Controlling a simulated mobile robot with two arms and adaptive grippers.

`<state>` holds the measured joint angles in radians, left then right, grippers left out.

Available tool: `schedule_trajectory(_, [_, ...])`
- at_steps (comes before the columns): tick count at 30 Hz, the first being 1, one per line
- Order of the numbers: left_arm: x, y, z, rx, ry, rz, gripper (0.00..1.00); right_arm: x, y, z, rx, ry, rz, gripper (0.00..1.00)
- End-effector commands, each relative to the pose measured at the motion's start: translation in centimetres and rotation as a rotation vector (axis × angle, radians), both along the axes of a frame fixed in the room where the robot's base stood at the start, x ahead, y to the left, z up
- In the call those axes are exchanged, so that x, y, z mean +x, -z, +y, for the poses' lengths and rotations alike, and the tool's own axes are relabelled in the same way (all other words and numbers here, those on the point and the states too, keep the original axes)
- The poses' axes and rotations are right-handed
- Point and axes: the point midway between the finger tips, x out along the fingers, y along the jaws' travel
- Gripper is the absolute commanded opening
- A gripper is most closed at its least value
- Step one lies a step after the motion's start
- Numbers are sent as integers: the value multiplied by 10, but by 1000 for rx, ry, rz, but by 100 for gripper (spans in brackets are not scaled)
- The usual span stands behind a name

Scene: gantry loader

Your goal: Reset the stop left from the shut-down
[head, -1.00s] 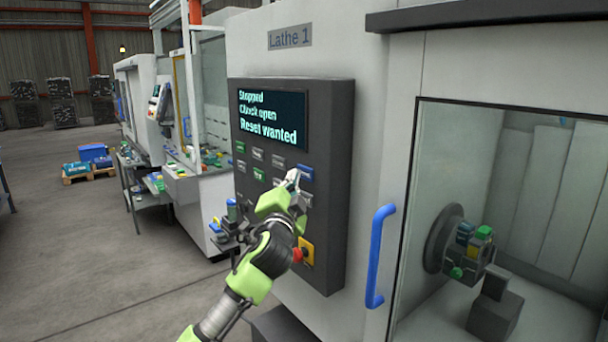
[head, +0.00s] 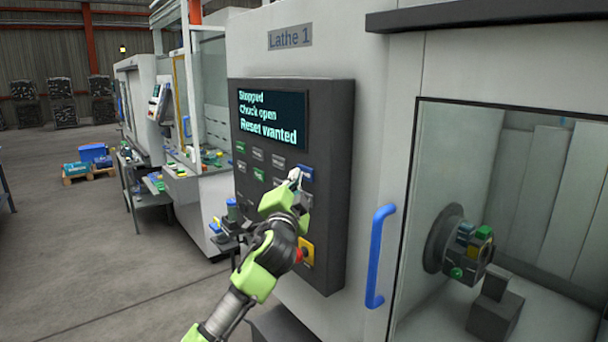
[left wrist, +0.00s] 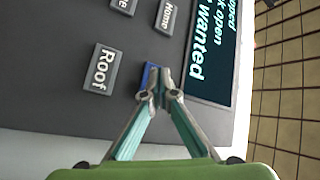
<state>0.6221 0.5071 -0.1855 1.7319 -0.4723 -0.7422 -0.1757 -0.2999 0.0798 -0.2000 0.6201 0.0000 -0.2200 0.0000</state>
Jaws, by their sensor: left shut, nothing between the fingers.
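The dark control panel (head: 322,205) on Lathe 1 carries a screen (head: 272,120) reading "Stopped, Chuck open, Reset wanted". My left gripper (head: 294,176) is shut and empty, its tips at the blue button (head: 306,172) below the screen. In the left wrist view the closed fingertips (left wrist: 160,80) lie over the blue button (left wrist: 148,76), hiding much of it and its label; I cannot tell whether they touch it. A grey button marked "Roof" (left wrist: 101,69) is beside it. The red stop knob (head: 300,255) on its yellow plate is partly behind my left arm. My right gripper is not in view.
The lathe door has a blue handle (head: 380,255) right of the panel. Behind its window is the chuck (head: 445,238). Another machine with a side table (head: 150,185) stands at the left. The grey floor (head: 90,270) at the left is open.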

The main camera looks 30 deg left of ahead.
Motion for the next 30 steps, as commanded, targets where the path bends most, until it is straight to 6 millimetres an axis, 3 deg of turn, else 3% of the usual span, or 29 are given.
schedule_trajectory(30, [8,0,-3,0,0,0,0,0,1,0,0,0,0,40])
